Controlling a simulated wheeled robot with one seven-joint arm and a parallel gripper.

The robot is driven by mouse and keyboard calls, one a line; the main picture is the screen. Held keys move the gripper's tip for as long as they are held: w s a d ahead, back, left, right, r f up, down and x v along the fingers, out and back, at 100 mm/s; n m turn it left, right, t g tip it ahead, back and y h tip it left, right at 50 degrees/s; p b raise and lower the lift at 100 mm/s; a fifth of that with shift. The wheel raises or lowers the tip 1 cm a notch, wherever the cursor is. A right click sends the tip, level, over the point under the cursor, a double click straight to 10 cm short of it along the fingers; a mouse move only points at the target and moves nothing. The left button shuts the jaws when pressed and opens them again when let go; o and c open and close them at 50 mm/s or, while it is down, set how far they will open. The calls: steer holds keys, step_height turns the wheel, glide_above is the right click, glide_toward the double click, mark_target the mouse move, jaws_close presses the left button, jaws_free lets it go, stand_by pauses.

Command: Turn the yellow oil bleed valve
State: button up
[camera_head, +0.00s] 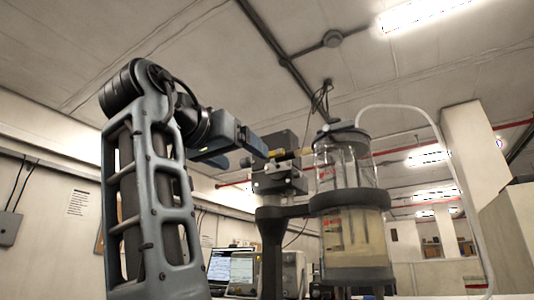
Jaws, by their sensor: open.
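A small yellow part (277,153), likely the oil bleed valve, shows on the front of a dark grey metal block (280,176) near the middle. My gripper (248,157) comes in from the left at about the same height. It is open, with its dark blue fingers pointing right toward the yellow part. One fingertip appears close to the yellow part; I cannot tell whether they touch. The valve's shape and angle are too small to tell.
A clear glass cylinder (338,164) with a dark lid and pale yellowish liquid stands right of the block. A pale curved tube (398,107) arches beyond it. A dark column (273,245) carries the block. Lit screens (222,265) stand lower left of it.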

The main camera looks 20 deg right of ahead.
mark_target(273, 155)
step_height(273, 155, up, 4)
steer(key=s+m, duration=0.1)
steer(key=s, duration=0.2)
steer(key=p+x, duration=0.2)
steer(key=x, duration=0.6)
steer(key=shift+d+f+g, duration=0.25)
steer(key=shift+f+g, duration=0.05)
steer(key=shift+g, duration=0.1)
steer(key=c, duration=1.1)
